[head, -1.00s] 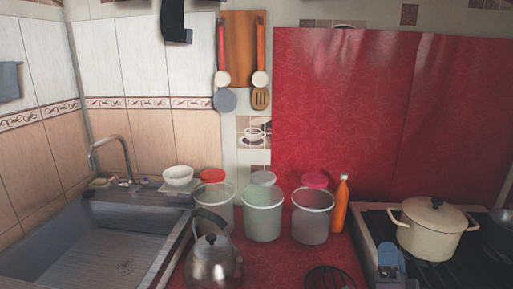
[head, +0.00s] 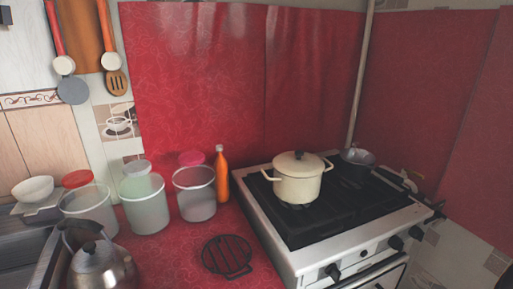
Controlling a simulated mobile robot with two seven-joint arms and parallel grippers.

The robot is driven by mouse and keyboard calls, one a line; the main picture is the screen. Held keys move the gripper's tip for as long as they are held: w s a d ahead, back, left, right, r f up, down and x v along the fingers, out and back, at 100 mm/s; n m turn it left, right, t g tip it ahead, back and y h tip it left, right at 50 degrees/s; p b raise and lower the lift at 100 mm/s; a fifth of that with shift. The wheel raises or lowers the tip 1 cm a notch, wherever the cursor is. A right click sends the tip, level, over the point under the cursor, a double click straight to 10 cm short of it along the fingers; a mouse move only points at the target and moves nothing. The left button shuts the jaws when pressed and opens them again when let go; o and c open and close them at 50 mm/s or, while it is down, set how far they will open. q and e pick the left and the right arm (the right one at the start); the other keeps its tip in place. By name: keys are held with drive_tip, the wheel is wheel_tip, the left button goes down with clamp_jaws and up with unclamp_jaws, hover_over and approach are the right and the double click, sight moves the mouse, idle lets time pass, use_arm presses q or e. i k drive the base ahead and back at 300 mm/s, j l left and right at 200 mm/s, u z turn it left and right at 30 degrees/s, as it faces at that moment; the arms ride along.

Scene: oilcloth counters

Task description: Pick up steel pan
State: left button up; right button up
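A small grey metal pan (head: 358,157), which looks like the steel pan, sits at the back right of the stove. It is just right of and behind the cream pot, with a gap between them. Its near side and any handle are hard to make out at this size. Neither of my grippers shows in the head view.
A lidded cream pot (head: 298,183) stands on the stove (head: 265,222), left of the pan. An orange bottle (head: 222,175), several tubs, a kettle (head: 100,268) and a black trivet (head: 227,256) are on the red counter. The stove's front right burners are clear.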

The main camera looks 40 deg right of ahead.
sight(357, 168)
drive_tip(key=z, duration=1.95)
drive_tip(key=l+u, duration=0.15)
drive_tip(key=u, duration=0.5)
drive_tip(key=i+l+u, duration=0.1)
drive_tip(key=l+u, duration=0.2)
drive_tip(key=i+l+u, duration=0.1)
drive_tip(key=l+u, duration=0.15)
drive_tip(key=l, duration=0.25)
